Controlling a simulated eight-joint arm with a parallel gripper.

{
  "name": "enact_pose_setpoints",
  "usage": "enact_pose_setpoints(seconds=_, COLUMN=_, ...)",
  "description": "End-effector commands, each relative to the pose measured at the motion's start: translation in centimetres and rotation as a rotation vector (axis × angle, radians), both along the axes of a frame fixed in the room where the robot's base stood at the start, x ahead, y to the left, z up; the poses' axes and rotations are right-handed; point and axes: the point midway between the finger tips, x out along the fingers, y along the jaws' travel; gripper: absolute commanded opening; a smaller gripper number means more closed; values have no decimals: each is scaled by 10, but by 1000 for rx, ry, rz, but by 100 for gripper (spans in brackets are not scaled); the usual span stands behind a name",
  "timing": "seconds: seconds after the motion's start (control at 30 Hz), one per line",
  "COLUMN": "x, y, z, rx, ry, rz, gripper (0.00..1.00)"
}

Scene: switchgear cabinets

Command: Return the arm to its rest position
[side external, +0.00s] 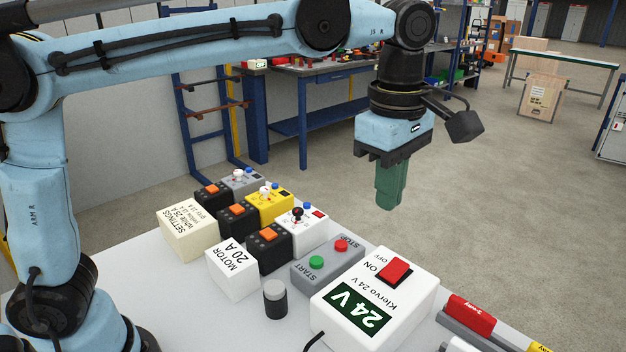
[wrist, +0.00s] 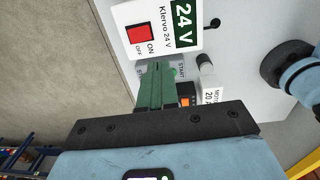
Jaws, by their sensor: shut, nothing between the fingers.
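My gripper (side external: 391,186) has green fingers that are shut with nothing between them. It points down and hangs in the air above and behind the white table (side external: 178,290), apart from every device. In the wrist view the green fingers (wrist: 157,70) lie together in front of the start/stop box and hide part of it. My blue arm reaches across from the left, with the elbow raised.
A white 24 V supply (side external: 375,300) with a red switch stands at the table's front.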

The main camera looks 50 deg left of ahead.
Motion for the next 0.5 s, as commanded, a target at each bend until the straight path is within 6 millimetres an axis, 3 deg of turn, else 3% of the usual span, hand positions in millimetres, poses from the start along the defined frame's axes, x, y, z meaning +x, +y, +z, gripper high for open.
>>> enact_pose_setpoints(seconds=0.17, x=-3, y=18, z=-3, rx=-11, ry=-37, rz=-102, gripper=0)
enact_pose_setpoints(seconds=0.5, x=-27, y=96, z=-30, rx=49, ry=-254, rz=-662, gripper=0)
